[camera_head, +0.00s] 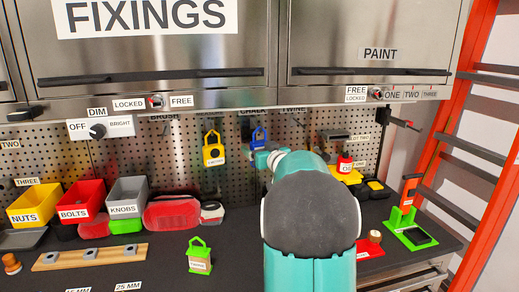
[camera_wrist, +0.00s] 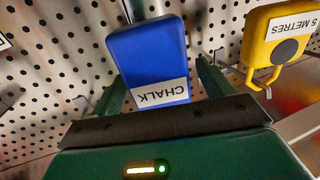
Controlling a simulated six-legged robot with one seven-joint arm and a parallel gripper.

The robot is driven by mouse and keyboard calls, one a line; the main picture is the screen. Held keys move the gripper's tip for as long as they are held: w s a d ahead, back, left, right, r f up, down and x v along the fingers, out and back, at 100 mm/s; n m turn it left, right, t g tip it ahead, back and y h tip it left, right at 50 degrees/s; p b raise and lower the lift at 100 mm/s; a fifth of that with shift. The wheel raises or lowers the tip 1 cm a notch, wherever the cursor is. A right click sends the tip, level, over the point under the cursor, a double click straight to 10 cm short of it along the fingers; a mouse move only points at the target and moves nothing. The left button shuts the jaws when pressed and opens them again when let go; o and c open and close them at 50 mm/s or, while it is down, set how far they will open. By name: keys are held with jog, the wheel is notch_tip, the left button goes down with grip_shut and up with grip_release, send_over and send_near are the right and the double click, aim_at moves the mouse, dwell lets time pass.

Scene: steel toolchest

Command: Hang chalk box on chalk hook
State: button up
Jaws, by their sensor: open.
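The blue chalk box (camera_head: 259,137) is at the perforated back panel, under the partly covered CHALK sign. In the wrist view, which is upside down, the blue box (camera_wrist: 150,60) shows its white CHALK label. My gripper (camera_wrist: 162,82) is open, with one green finger on each side of the box. Whether either finger touches it is unclear. The chalk hook and its contact with the box cannot be made out. In the head view my arm hides the gripper's fingertips.
A yellow 5 METRES tape (camera_head: 213,149) hangs just left of the chalk box. The NUTS (camera_head: 35,204), BOLTS (camera_head: 82,201) and KNOBS (camera_head: 127,196) bins stand at the left. A green-handled block (camera_head: 199,256) stands on the front worktop. Cabinet doors (camera_head: 150,45) overhang the panel.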

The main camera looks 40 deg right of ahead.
jog(key=v, duration=1.3)
jog(key=shift+s, duration=0.4)
jog(key=shift+a+r, duration=0.1)
jog(key=shift+r, duration=0.05)
jog(key=a+f+m+g+h, duration=0.15)
jog(key=a+g, duration=0.35)
jog(key=a, duration=1.3)
jog(key=s+a+f+n+g+y, duration=0.2)
jog(key=s+a+f, duration=0.3)
jog(key=a, duration=0.6)
jog(key=s+a+f+n+g+y, duration=0.2)
jog(key=s+a+f+g+y, duration=0.2)
jog(key=s+a, duration=0.6)
jog(key=shift+s+a+f+n+g, duration=0.25)
jog(key=shift+a+f+n+g, duration=0.15)
jog(key=shift+a+f, duration=0.35)
jog(key=shift+d+r+y, duration=0.1)
jog(key=shift+r+y, duration=0.05)
jog(key=shift+y, duration=0.1)
